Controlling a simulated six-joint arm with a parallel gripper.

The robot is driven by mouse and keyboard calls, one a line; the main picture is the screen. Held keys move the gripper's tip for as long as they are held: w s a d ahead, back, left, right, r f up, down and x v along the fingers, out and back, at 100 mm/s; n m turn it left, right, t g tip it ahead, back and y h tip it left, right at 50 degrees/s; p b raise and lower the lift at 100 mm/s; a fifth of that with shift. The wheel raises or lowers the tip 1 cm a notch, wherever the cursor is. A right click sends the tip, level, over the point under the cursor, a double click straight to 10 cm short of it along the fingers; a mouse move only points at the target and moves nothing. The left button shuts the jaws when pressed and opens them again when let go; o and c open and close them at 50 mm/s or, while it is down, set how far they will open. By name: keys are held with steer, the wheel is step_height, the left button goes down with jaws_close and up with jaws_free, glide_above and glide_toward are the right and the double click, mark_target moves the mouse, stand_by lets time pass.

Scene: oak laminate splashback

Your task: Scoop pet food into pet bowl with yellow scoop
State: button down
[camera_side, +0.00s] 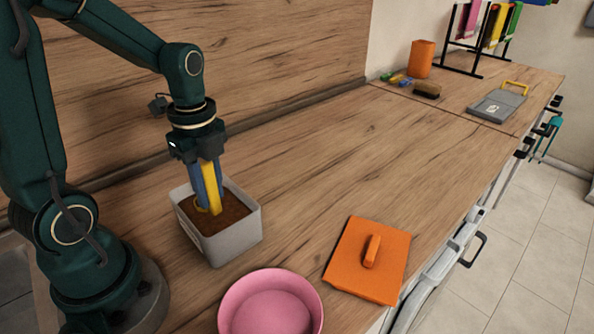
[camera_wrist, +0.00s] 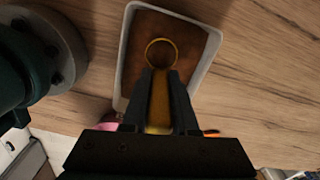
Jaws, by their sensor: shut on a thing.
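My gripper (camera_side: 207,183) points down over the grey-white container and is shut on the handle of the yellow scoop (camera_side: 212,190). The scoop's lower end is at the brown pet food (camera_side: 233,212) inside the container (camera_side: 226,243); how deep it sits I cannot tell. In the wrist view the scoop (camera_wrist: 161,95) shows between the fingers, with a round rim over the food. The pink pet bowl (camera_side: 270,305) stands in front of the container, to its lower right, cut by the picture's bottom edge. The visible inside of the bowl is plain pink.
An orange lid with a handle (camera_side: 368,262) lies right of the bowl, near the counter's front edge. An orange cup (camera_side: 421,58), a brush (camera_side: 427,90) and a grey dustpan (camera_side: 497,105) are far back. The counter (camera_side: 330,170) between is clear.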

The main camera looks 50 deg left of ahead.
step_height(320, 180, up, 7)
steer(key=d, duration=0.1)
steer(key=shift+d+r, duration=0.15)
stand_by(1.1)
steer(key=shift+w, duration=0.1)
steer(key=shift+d, duration=0.1)
stand_by(0.8)
steer(key=shift+w+d+f, duration=0.1)
steer(key=shift+d+f, duration=0.35)
steer(key=shift+d, duration=0.4)
steer(key=shift+n, duration=0.3)
stand_by(0.3)
